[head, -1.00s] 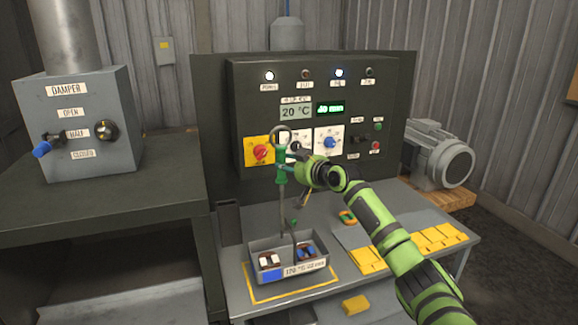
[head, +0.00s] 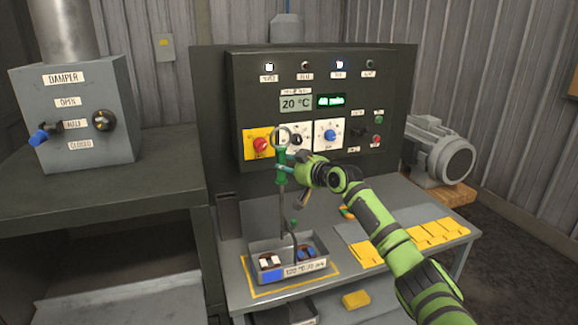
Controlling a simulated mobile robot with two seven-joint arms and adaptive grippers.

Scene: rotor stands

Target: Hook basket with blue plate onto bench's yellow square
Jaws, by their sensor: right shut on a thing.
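The grey basket (head: 255,258) has a blue plate (head: 272,275) and a white label on its front, with white and blue items inside. An upright hook rod (head: 282,200) with a green grip and a ring on top reaches down to the basket's handle (head: 293,235). My right gripper (head: 287,163) is shut on the rod near its green grip. The basket appears over or inside the yellow square (head: 243,275) outlined on the bench; I cannot tell if its bottom touches. The hook's engagement is too small to tell. My left gripper is out of view.
The bench (head: 232,262) also holds several yellow plates (head: 425,238) on the right and a small orange-green object (head: 347,212). A control panel (head: 318,110) rises behind the rod. A motor (head: 440,150) stands right; a damper box (head: 75,110) stands left.

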